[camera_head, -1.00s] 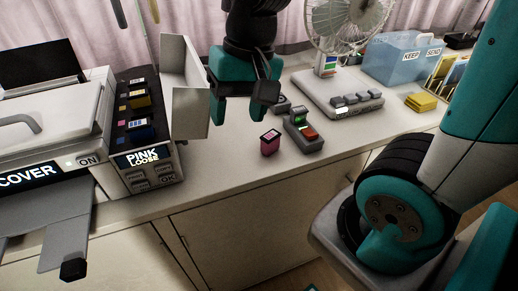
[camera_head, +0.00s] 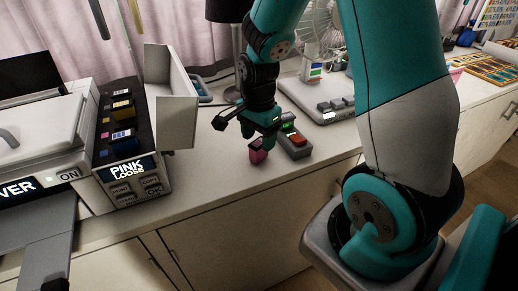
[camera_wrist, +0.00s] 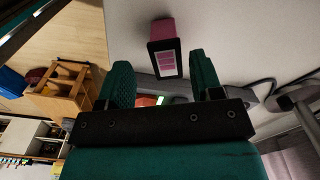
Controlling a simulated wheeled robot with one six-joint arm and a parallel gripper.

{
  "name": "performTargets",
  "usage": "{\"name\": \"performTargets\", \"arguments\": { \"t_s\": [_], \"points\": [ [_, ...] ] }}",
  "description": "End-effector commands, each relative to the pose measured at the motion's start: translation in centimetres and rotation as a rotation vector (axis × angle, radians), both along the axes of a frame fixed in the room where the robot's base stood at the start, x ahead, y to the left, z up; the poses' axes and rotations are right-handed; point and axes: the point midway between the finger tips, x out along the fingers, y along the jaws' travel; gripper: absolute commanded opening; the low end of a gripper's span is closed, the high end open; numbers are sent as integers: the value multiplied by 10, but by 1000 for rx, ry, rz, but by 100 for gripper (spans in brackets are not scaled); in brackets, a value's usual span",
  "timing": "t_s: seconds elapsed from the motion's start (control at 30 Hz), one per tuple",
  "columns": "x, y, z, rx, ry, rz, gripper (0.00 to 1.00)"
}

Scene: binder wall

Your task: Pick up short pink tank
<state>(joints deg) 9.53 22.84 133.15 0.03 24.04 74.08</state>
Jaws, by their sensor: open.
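The short pink tank (camera_head: 258,150) is a small pink block on the counter, left of a grey button box. In the wrist view the pink tank (camera_wrist: 164,46) shows a dark-framed face with a pink label. It lies just beyond my fingertips and roughly between them. My gripper (camera_head: 262,132) is low over the tank in the head view and partly hides it. Its two teal fingers (camera_wrist: 163,68) are apart in the wrist view, with nothing held between them. I cannot tell whether a finger touches the tank.
The grey box (camera_head: 294,142) with a red button and green light stands close right of the tank. The counter front (camera_head: 215,185) is clear.

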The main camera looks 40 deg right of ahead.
Motion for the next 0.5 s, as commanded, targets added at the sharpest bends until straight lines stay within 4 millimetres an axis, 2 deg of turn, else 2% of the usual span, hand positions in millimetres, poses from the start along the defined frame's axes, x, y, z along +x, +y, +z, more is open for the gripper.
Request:
{"name": "performTargets", "arguments": {
  "t_s": [0.27,0.5],
  "points": [
    [2,-2,-20,2,4,1,60],
    [7,-6,-52,1,3,2,60]
  ]
}}
